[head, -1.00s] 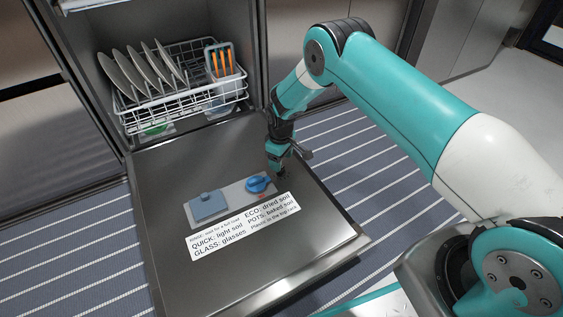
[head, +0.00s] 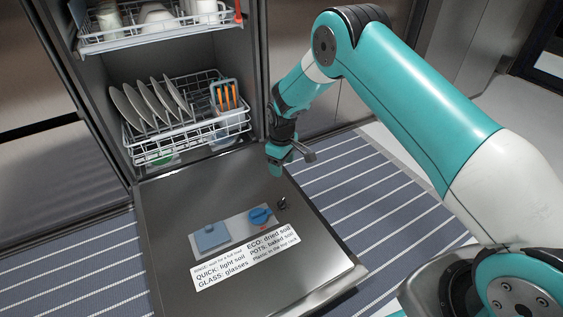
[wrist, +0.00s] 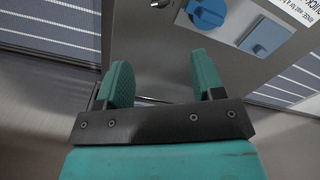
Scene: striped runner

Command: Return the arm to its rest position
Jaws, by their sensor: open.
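My gripper (head: 278,166) hangs above the lowered dishwasher door (head: 170,200), behind the blue dial. In the wrist view my gripper (wrist: 160,80) shows two teal fingers, spread apart with nothing between them. My arm reaches in from the right, raised and bent. The blue dial (head: 260,216) and a blue-grey lid (head: 212,236) sit on the door's inner panel. The dial (wrist: 206,12) and lid (wrist: 266,36) also show in the wrist view, beyond the fingers.
The lower rack (head: 187,127) holds plates (head: 152,102) and a caddy with orange-handled items (head: 227,97). The upper rack (head: 151,40) holds cups. A white label (head: 246,257) lies on the door. A striped runner (head: 378,185) covers the floor; space right of the door is clear.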

